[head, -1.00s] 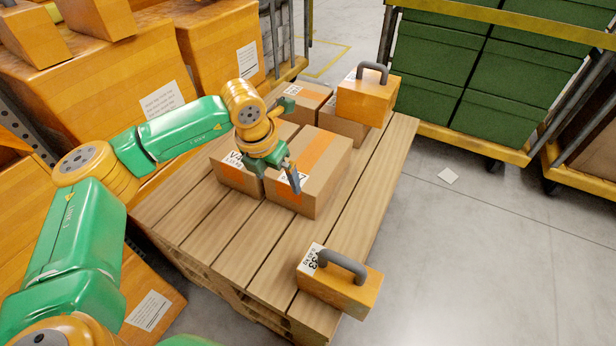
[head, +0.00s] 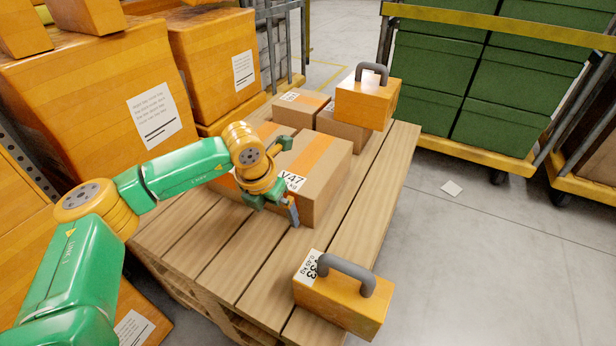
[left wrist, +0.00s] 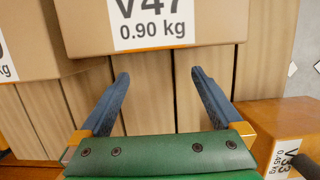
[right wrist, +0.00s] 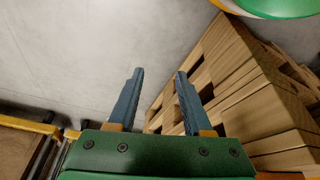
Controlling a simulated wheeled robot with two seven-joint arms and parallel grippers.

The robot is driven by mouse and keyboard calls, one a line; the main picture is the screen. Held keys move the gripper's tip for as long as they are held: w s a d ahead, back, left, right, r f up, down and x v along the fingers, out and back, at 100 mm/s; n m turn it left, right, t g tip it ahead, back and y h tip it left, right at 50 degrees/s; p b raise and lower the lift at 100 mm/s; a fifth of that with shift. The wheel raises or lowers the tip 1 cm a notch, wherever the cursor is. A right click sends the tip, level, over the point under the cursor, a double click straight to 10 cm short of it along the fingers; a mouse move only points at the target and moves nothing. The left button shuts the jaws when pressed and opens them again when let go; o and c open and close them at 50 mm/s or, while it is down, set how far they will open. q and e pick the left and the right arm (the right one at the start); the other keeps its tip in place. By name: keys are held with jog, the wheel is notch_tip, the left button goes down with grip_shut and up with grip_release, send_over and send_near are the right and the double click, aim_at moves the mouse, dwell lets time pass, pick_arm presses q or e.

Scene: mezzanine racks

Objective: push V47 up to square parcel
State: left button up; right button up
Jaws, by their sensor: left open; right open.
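V47 is a brown box with an orange tape stripe (head: 325,175), on the pallet. Its label reads V47, 0.90 kg, in the left wrist view (left wrist: 150,22). My left gripper (head: 285,207) is open and empty, low in front of V47's labelled face. In the left wrist view both fingers (left wrist: 160,74) point at that face, with bare boards below it; contact cannot be told. Another taped box (head: 268,130) stands left of V47, partly hidden by my arm. I cannot tell which box is the square parcel. My right gripper (right wrist: 159,73) is open and empty, away from the boxes.
Behind V47 stand a small box (head: 297,110) and a box (head: 343,130) with an orange handled case (head: 368,102) on it. Another handled case, V33 (head: 340,300), sits at the pallet's near corner. Bare boards (head: 285,255) lie between. Green crates (head: 500,75) stand on a cart at right.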

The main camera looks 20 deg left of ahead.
pick_arm(q)
jog(key=shift+s+a, duration=0.15)
jog(key=shift+s, duration=0.6)
jog(key=shift+s+a, duration=0.1)
jog(key=shift+s, duration=0.65)
jog(key=shift+r+p, duration=0.35)
jog(key=shift+r, duration=0.15)
notch_tip(320, 180, up, 12)
jog(key=p, duration=0.9)
pick_arm(e)
jog(key=s+d+f+g, duration=0.1)
jog(key=s+f, duration=0.2)
jog(key=f, duration=0.4)
jog(key=s+d+f+g, duration=0.1)
jog(key=s+d+f, duration=0.1)
jog(key=s+f, duration=0.2)
notch_tip(320, 180, down, 3)
jog(key=shift+s+d+f+h, duration=0.1)
jog(key=shift+s+d+h, duration=0.15)
jog(key=shift+h, duration=0.15)
